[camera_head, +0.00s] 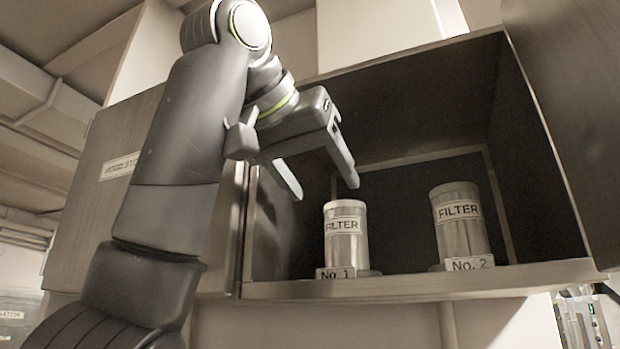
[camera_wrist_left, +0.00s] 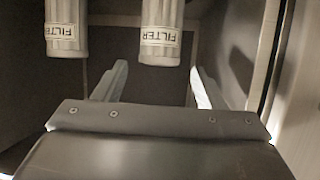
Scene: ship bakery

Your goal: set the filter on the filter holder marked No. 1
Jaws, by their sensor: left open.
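A pale cylindrical filter (camera_head: 346,245) with a FILTER label stands upright on a low round holder (camera_head: 372,272) behind the plate marked No. 1 (camera_head: 336,273). A second filter (camera_head: 462,232) stands at the plate marked No. 2 (camera_head: 470,264). My left gripper (camera_head: 323,188) is open and empty, its fingers pointing down toward the No. 1 filter, apparently above and in front of it. In the left wrist view the labels are upside down; the No. 1 filter (camera_wrist_left: 160,28) shows between the open fingers (camera_wrist_left: 158,68), and the other filter (camera_wrist_left: 66,28) is to the left. My right gripper is not in view.
Both filters stand in an open wall cabinet (camera_head: 430,289) with a raised shelf edge. An open door (camera_head: 565,120) flanks it on the right. A closed panel with a label (camera_head: 121,166) is on the left. The shelf between the two filters is clear.

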